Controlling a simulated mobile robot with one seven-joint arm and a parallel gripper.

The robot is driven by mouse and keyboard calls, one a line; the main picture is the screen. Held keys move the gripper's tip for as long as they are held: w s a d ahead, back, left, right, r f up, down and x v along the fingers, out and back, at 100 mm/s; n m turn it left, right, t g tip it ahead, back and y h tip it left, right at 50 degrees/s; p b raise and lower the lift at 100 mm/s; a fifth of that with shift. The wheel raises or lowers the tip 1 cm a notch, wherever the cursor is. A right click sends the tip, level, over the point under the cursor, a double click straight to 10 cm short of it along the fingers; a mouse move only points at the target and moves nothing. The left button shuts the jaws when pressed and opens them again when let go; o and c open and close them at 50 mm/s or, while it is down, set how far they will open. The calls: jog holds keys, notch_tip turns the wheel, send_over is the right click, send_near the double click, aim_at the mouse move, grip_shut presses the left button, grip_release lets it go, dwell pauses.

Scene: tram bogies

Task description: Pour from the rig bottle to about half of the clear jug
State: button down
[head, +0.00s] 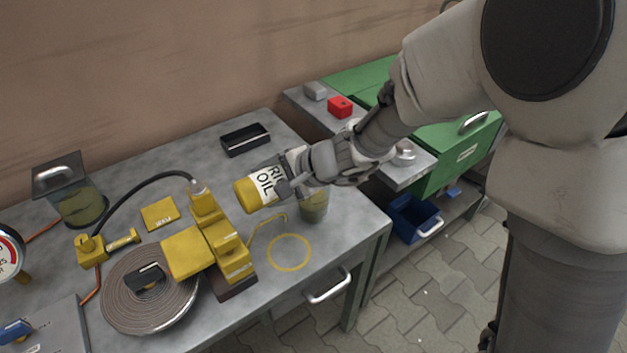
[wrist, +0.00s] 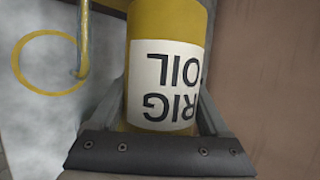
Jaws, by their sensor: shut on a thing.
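The rig bottle (head: 249,195) is yellow with a white label reading RIG OIL. My gripper (head: 287,177) is shut around it and holds it tilted above the table, its yellow end pointing left. In the wrist view the bottle (wrist: 168,80) fills the middle between the fingers, its label upside down. Its mouth is not clearly visible. A clear jug (head: 314,208) stands on the table under my gripper, partly hidden by it. It looks greenish inside; the liquid level is hard to tell. I see no stream of liquid.
A yellow pump block (head: 205,245) stands left of the bottle, with a bent yellow rod (head: 268,224) beside it. A yellow ring (head: 289,252) marks bare table in front. A coiled hose (head: 150,290) and a clear tank (head: 80,203) are further left. A black box (head: 245,139) lies behind.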

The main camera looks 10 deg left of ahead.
dwell(1.4)
